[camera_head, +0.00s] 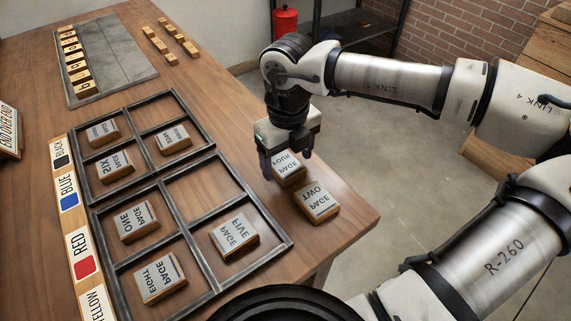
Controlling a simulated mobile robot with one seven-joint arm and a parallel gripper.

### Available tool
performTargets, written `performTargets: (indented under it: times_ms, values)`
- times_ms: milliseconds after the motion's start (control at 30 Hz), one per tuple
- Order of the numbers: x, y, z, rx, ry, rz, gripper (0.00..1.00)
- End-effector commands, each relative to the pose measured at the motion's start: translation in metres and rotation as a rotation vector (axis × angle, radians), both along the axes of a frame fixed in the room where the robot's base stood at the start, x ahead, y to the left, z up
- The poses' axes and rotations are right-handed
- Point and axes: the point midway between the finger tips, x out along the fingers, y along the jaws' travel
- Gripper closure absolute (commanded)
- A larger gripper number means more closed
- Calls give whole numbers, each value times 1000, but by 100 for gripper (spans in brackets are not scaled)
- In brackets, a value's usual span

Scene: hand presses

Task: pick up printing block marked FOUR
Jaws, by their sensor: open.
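The printing block marked FOUR (287,172) lies on the wooden table near its right edge, just outside the black frame. Its lettering reads mirrored, and my gripper hides part of its upper side. My gripper (285,166) is open and points down, with its fingers at either side of the block's far part. Whether the fingers touch it, I cannot tell. The block marked TWO (317,202) lies close in front of it, to the lower right.
The black divided frame (222,151) holds blocks such as ONE (138,221), SIX (115,166), FIVE (234,237) and EIGHT (160,277). A grey tray (128,60) with small wooden pieces stands at the back. Colour labels (84,264) line the left. The table edge is close on the right.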

Motion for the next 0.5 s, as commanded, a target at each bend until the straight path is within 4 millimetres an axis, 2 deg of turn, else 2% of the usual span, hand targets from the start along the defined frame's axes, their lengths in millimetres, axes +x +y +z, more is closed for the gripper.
performTargets:
  times_ms: [133,367,400,500]
  values:
    - [0,0,-15,0,0,2,24]
    - [0,0,-18,0,0,0,24]
    - [0,0,-18,0,0,0,25]
    - [0,0,-17,0,-1,0,38]
